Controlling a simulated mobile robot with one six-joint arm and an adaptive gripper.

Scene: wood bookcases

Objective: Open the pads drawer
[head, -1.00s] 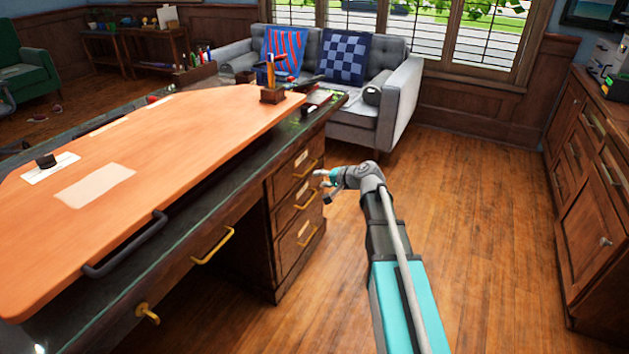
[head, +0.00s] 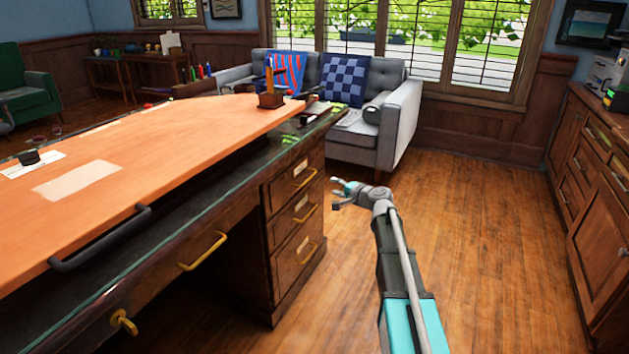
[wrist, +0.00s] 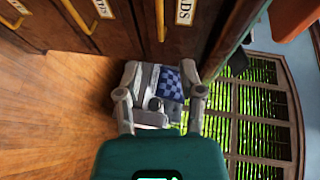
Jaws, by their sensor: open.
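The pads drawer (head: 283,188) is the top one in the desk's right pedestal and looks closed. It has a yellow pull handle (head: 306,178) and a label too small to read in the head view. In the wrist view, its label (wrist: 183,10) reads "ADS", cut by the top edge, with the handle (wrist: 160,18) beside it. My gripper (head: 338,193) is right of the drawer fronts, apart from them. In the wrist view, my gripper (wrist: 160,95) is open, with empty space between its fingers, and touches no handle.
Two lower drawers with similar handles (head: 304,213) sit below. The desk's dark top edge (head: 250,172) overhangs them. A grey sofa (head: 395,125) stands beyond, and wooden cabinets (head: 595,200) line the right side. The wood floor (head: 470,230) between is clear.

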